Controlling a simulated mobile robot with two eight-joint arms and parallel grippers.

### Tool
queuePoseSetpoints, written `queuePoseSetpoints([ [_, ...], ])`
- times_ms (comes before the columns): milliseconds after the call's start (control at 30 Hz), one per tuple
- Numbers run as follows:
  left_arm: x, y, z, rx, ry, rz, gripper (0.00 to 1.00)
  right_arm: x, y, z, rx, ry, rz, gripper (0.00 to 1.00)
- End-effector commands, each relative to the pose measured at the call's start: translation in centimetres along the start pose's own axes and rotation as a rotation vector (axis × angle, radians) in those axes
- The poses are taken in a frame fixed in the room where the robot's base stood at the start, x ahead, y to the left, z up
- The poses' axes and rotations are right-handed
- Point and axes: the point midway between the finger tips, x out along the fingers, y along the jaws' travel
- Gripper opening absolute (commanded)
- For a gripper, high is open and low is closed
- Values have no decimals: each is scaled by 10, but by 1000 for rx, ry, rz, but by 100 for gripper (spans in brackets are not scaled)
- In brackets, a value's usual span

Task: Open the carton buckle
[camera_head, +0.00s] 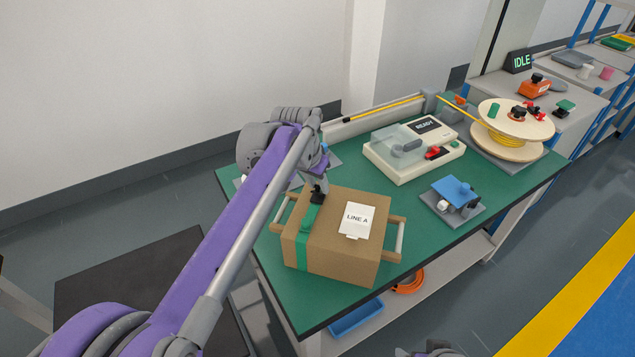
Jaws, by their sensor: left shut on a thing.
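A brown carton (345,255) sits at the near left of the green table, with a white "LINE A" label (357,221) and a side handle on its left and right. A green strap (302,249) runs over the top and down the front face near the carton's left side. A small dark buckle (317,197) lies at the strap's far end on the top. My left gripper (318,192) points down at the buckle and is shut on it; its fingertips are small and partly merged with the dark buckle.
A blue tray (356,317) and an orange coil (409,281) lie on the lower shelf.

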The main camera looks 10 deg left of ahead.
Motion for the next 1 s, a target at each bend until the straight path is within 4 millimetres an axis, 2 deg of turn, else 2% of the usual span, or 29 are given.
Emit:
queuePoseSetpoints([
  [600, -3, -8, -27, -37, -400, 87, 0, -69, 0, -47, 0, 31, 0, 86],
  [800, 0, -9, -31, -45, -496, 110, 0, -85, 0, -61, 0, 42, 0, 86],
  [1000, 2, -9, -32, -51, -549, 123, 0, -93, 0, -68, 0, 49, 0, 86],
])
